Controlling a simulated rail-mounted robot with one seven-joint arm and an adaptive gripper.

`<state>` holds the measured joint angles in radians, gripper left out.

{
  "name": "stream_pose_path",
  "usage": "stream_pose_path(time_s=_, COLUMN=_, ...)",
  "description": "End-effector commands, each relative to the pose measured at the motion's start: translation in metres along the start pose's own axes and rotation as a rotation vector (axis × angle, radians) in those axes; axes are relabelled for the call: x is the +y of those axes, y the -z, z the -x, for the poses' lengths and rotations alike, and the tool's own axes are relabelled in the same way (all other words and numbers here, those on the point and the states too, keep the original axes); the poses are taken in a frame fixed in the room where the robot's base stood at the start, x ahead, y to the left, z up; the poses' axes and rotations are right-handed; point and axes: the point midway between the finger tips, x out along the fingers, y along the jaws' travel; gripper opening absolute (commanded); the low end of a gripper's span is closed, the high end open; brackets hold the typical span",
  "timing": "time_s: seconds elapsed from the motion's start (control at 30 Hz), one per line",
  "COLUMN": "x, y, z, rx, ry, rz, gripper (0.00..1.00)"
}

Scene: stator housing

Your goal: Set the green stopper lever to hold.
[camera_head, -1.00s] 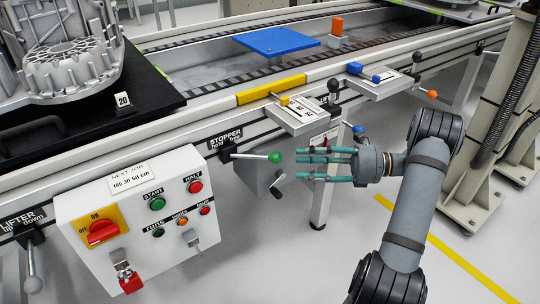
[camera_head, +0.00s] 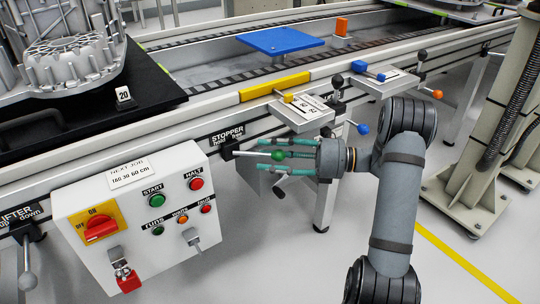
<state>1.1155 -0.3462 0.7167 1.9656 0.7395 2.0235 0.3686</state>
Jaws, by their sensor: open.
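The green stopper lever has a green ball knob (camera_head: 278,155) on a metal rod, which sticks out to the right from a black pivot under the STOPPER label (camera_head: 227,133). The label reads "hold" on the left and "free" on the right. My gripper (camera_head: 268,156) is open, with its teal fingers pointing left. The fingers lie around the knob in the picture, above and below it. I cannot tell whether any finger touches it.
A white control box (camera_head: 140,215) with buttons and a red switch stands at lower left. A yellow-knobbed lever on a small plate (camera_head: 300,112) sits just above my gripper. A blue ball lever (camera_head: 362,128) is to its right. A table leg (camera_head: 325,205) stands below.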

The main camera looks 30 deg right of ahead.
Motion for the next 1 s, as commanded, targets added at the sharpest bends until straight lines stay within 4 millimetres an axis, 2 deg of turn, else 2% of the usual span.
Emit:
stream_pose_path(time_s=0.1, x=0.0002, y=0.0000, z=0.0000, rx=0.001, ry=0.000, rz=0.000, gripper=0.42)
stream_pose_path(time_s=0.8, x=0.0001, y=-0.0001, z=0.0004, rx=0.001, ry=0.000, rz=0.001, gripper=0.01)
stream_pose_path(time_s=1.0, x=0.0001, y=-0.0002, z=0.0004, rx=0.000, ry=0.000, rz=0.001, gripper=0.00)
